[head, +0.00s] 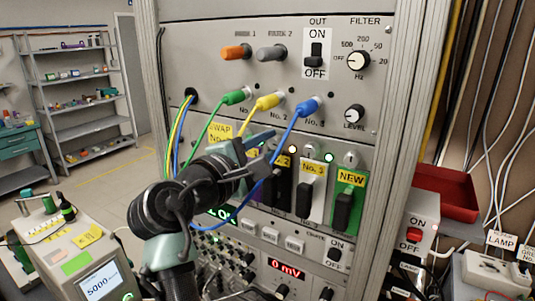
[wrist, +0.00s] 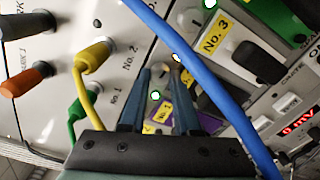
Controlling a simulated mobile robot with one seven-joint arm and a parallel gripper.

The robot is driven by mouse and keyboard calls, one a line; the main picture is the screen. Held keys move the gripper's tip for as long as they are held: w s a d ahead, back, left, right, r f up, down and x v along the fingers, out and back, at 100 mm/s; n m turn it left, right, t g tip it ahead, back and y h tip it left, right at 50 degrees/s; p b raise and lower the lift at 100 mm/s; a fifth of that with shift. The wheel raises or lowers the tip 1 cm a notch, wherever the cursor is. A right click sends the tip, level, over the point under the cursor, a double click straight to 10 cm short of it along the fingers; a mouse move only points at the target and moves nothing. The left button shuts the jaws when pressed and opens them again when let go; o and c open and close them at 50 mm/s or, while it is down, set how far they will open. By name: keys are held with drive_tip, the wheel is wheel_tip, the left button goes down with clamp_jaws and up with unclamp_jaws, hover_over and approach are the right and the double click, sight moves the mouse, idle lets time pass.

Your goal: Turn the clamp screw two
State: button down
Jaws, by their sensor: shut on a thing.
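My gripper (wrist: 158,70) reaches toward the panel, with its two dark fingers on either side of a small pale screw head, clamp screw two (wrist: 161,76). The gripper is shut on it. In the head view my gripper (head: 266,141) is at the top of the module row, and the screw is hidden behind it. The black module No. 2 (head: 279,190) hangs just below, partly covered by my gripper. In the wrist view the purple module (wrist: 200,122) shows between and beside the fingers.
A blue cable (head: 276,158) hangs close to my gripper and crosses the wrist view. Yellow (head: 247,110) and green (head: 213,119) cables hang nearby. Module No. 3 (head: 311,197) and the green NEW module (head: 357,205) stand to the right. A red tray (head: 450,190) is farther right.

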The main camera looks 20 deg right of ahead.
drive_tip(key=m+b, duration=0.2)
drive_tip(key=m, duration=0.2)
drive_tip(key=shift+f+m+b, duration=0.15)
drive_tip(key=shift+m+b, duration=0.15)
drive_tip(key=shift+b, duration=0.05)
drive_tip(key=m+b, duration=0.2)
drive_tip(key=m, duration=0.1)
drive_tip(key=shift+m, duration=0.3)
drive_tip(key=m+b, duration=0.3)
drive_tip(key=m, duration=0.1)
drive_tip(key=shift+m+b, duration=0.5)
drive_tip(key=shift+m, duration=0.4)
drive_tip(key=c, duration=0.6)
unclamp_jaws()
drive_tip(key=shift+r, duration=0.2)
